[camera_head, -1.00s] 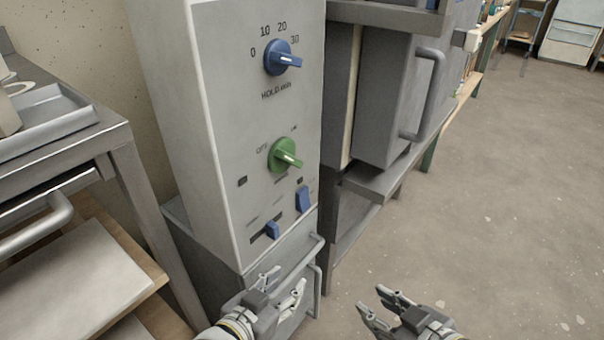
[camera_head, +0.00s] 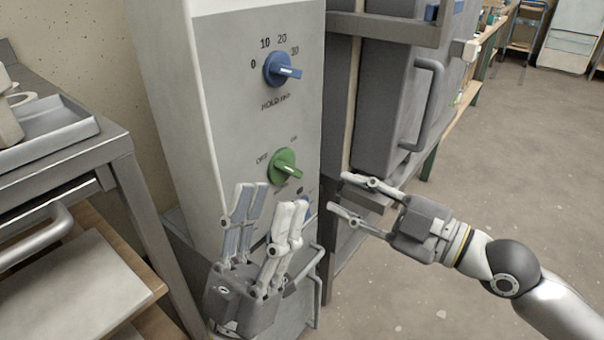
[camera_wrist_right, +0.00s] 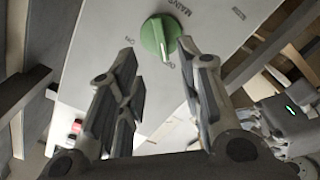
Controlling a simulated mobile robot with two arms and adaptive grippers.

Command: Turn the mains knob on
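My left gripper (camera_head: 268,196) is open and empty in front of the panel, below the knob, and hides the lower controls. My right gripper (camera_head: 338,192) is open and empty to the right of the panel, its fingers pointing left towards it. In the wrist view the right fingers (camera_wrist_right: 158,50) are apart and clear of the knob.
A blue hold knob (camera_head: 278,69) sits above the green one. A blue rocker switch (camera_head: 306,202) is partly hidden below. A grey door with a handle (camera_head: 430,100) stands to the right, a metal table (camera_head: 70,150) to the left. The floor at right is clear.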

